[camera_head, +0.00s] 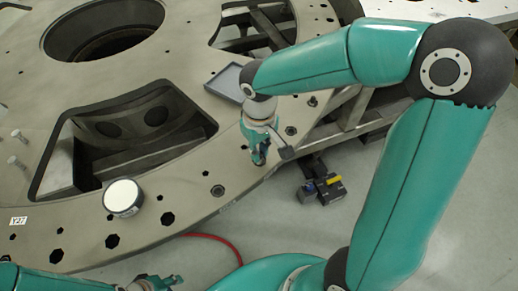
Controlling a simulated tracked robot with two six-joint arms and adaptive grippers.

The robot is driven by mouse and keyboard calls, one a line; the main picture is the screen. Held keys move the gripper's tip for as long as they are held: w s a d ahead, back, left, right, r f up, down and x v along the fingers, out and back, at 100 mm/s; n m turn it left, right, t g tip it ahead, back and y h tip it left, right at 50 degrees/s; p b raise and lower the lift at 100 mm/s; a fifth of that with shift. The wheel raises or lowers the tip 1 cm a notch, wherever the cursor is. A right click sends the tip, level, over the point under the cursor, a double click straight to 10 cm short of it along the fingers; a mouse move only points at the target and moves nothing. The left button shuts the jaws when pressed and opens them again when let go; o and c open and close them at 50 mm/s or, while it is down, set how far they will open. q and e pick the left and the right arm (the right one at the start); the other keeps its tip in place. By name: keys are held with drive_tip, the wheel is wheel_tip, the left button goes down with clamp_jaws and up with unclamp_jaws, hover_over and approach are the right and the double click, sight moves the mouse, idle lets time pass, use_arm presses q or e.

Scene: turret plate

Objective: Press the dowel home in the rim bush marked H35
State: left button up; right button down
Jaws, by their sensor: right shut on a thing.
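The turret plate (185,190) is a large grey ring with holes and bushes along its rim. My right gripper (259,160) points down at the rim, right of the middle of the view. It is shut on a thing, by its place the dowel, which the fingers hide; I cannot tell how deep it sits. A dark rim bush (217,191) lies to the left of this gripper and another bush (291,130) to its right. Faint marks on the rim edge are too small to read, so I cannot pick out H35. My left gripper (172,281) is low at the bottom edge, away from the plate's rim bushes.
A white-topped round piece (123,197) stands on the rim. A shallow grey tray (226,83) lies on the plate behind my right gripper. A black and yellow device (323,188) and a red hose (218,239) are on the floor.

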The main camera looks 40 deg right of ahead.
drive_tip(key=shift+f+b, duration=0.55)
drive_tip(key=shift+f, duration=0.15)
idle(0.7)
drive_tip(key=c, duration=1.2)
unclamp_jaws()
drive_tip(key=shift+c, duration=0.2)
drive_tip(key=shift+r, duration=0.15)
wheel_tip(320, 180, up, 7)
drive_tip(key=p, duration=0.5)
drive_tip(key=shift+p, duration=0.3)
